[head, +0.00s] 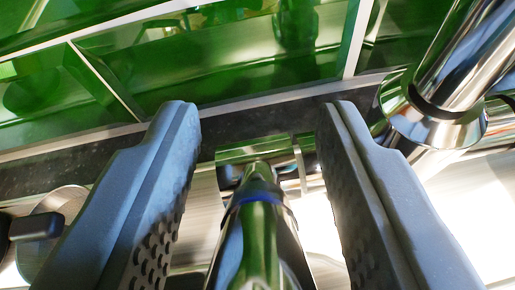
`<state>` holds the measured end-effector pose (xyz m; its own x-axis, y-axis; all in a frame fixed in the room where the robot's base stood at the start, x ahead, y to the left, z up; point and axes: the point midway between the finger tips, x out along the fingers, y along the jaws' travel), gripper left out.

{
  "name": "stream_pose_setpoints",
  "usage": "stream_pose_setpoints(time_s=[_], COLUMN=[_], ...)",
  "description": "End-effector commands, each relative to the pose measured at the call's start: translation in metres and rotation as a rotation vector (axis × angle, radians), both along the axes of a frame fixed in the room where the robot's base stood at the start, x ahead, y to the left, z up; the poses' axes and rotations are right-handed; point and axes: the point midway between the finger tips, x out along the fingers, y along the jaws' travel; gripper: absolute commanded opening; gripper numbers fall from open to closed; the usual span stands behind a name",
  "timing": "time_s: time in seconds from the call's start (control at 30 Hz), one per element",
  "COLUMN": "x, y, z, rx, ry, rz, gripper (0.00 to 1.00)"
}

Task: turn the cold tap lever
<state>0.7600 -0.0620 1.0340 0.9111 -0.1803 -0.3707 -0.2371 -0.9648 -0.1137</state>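A chrome lever with a blue ring (259,225) is at the bottom middle of the head view, lying between the two fingers of my gripper (262,112). The blue ring marks it as the cold tap lever. My gripper is open, with one grey finger on each side of the lever and a visible gap on both sides. I see no contact between the fingers and the lever. The near end of the lever runs out of the bottom of the picture.
A thick chrome tap part (452,80) stands close to the right finger. Green glossy tiles (215,55) with pale joints fill the back, above a dark ledge (50,172). A black handle (36,226) with a round metal piece sits left of the left finger.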

Motion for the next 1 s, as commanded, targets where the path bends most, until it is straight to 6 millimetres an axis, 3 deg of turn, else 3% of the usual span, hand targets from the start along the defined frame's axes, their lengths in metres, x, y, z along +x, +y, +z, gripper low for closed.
stream_pose_setpoints(time_s=[0.37, 1.0], x=[-0.008, -0.090], y=[0.002, 0.019], z=[0.004, 0.037], rx=[0.000, 0.001], ry=[0.000, 0.001], rz=[0.000, 0.001], gripper=[0.37, 0.37])
